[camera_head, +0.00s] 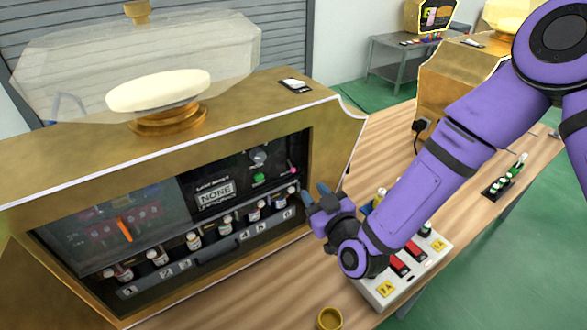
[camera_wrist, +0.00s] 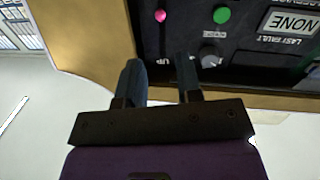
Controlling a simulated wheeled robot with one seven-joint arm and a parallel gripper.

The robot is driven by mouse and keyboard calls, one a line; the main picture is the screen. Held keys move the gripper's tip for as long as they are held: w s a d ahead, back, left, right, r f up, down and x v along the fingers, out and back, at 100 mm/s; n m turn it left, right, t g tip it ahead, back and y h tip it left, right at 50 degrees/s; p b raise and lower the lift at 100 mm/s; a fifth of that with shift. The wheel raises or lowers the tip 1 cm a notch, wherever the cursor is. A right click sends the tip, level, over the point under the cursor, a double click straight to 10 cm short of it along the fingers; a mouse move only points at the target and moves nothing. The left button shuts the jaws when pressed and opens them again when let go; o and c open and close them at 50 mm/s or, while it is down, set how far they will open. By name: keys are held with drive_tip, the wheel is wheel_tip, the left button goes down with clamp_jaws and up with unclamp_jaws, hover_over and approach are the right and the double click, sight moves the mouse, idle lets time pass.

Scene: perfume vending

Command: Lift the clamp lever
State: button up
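A small pink knob (camera_head: 292,170), which looks like the lever's end, is on the dark panel of the gold machine (camera_head: 335,130), at the panel's right end. It also shows at the top of the wrist view (camera_wrist: 160,15), in line with the gap between my fingers, near lettering that seems to read "UP". My gripper (camera_head: 318,200) is in front of the machine's right edge, apart from the knob. In the wrist view its two dark fingers (camera_wrist: 160,75) are spread with nothing between them. The lever's shaft is not clear.
A green button (camera_head: 259,179), a grey dial (camera_head: 259,157) and a "NONE" display (camera_head: 215,192) are left of the knob. Several small bottles (camera_head: 194,240) line the shelf below. A white switch box (camera_head: 435,243) and a yellow cup (camera_head: 330,319) are on the wooden table.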

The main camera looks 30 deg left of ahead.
sight(293, 168)
drive_tip(key=x, duration=1)
drive_tip(key=shift+w+a, duration=0.2)
drive_tip(key=shift+a, duration=0.15)
clamp_jaws()
